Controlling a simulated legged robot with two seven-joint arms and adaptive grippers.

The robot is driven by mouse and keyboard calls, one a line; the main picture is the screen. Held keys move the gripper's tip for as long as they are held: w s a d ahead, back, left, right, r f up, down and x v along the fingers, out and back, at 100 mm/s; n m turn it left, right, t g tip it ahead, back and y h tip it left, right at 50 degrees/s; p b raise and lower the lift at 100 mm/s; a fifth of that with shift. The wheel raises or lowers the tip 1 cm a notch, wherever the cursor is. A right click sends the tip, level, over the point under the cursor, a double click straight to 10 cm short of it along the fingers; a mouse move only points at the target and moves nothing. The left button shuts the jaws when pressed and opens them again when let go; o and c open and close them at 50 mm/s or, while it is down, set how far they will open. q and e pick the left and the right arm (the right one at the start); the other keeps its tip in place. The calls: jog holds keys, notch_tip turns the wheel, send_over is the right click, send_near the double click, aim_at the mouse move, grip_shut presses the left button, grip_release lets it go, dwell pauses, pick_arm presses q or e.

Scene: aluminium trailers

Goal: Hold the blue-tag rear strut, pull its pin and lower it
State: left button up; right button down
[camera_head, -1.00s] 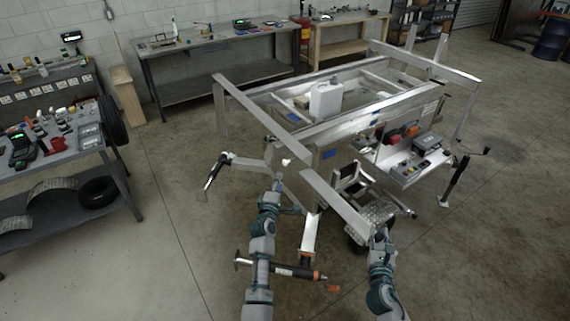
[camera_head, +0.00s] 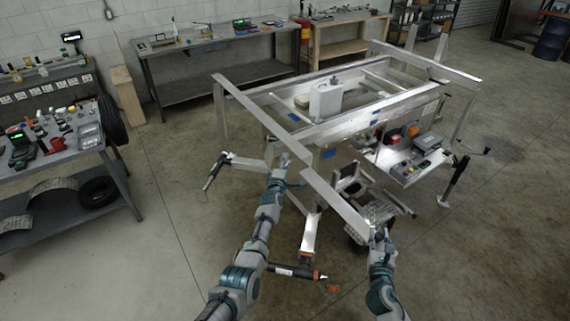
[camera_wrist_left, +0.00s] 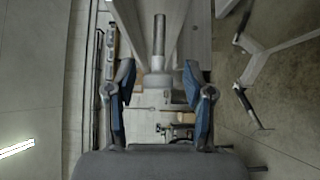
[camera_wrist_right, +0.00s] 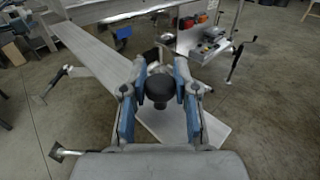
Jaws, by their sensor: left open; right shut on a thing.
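A jack with an orange end (camera_head: 300,273) lies across the space between my arms. A tool panel (camera_head: 412,160) and crank stand (camera_head: 456,180) are at right.

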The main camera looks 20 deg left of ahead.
pick_arm(q)
grip_shut()
jog(key=shift+s+a+f, duration=0.15)
jog(key=shift+s+a, duration=0.35)
jog(key=shift+s, duration=0.15)
jog(key=shift+s+a+f, duration=0.15)
jog(key=shift+s+a, duration=0.35)
jog(key=shift+s, duration=0.1)
jog(key=shift+c, duration=1.2)
grip_release()
jog(key=shift+s, duration=0.1)
jog(key=shift+o, duration=1.2)
jog(key=shift+a, duration=0.1)
jog(key=shift+r, duration=0.15)
